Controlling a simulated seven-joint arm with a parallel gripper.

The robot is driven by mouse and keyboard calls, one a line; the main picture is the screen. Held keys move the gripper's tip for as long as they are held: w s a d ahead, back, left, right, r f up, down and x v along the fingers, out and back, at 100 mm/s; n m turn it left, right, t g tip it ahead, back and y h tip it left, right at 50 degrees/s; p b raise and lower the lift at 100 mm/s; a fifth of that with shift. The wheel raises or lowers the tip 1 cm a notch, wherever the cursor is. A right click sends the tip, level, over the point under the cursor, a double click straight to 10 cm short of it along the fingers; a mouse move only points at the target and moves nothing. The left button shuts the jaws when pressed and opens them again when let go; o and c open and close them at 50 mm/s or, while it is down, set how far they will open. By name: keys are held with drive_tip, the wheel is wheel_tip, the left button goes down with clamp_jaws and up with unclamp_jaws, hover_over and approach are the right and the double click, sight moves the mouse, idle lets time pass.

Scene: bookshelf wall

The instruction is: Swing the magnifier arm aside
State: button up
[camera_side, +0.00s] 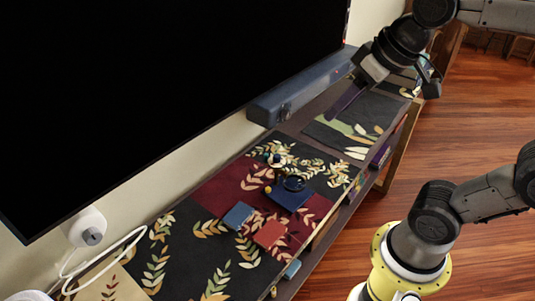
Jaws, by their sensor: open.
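A small black ring that looks like the magnifier's lens (293,183) sits over a dark blue flat item (290,198) on the patterned cloth in the middle of the shelf top. A small round piece, perhaps its pivot (275,160), shows just behind it to the left; the linking arm is too small to make out. My gripper (403,82) is open at the upper right, high and well apart from the magnifier. Nothing is clearly seen between its fingers.
A large black screen (170,80) and a long soundbar (300,88) line the wall behind. A blue-grey item (238,215), a red item (270,234) and a small yellow ball (268,189) lie close to the magnifier. A dark purple strip (347,98) shows below my gripper.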

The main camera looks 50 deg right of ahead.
drive_tip(key=w+d+r+g, duration=0.1)
drive_tip(key=w+d+r, duration=0.1)
drive_tip(key=w, duration=0.8)
drive_tip(key=m+g, duration=0.3)
drive_tip(key=g, duration=0.2)
hover_over(266, 154)
wheel_tip(266, 154, down, 22)
wheel_tip(266, 154, down, 12)
drive_tip(key=shift+f, duration=0.2)
clamp_jaws()
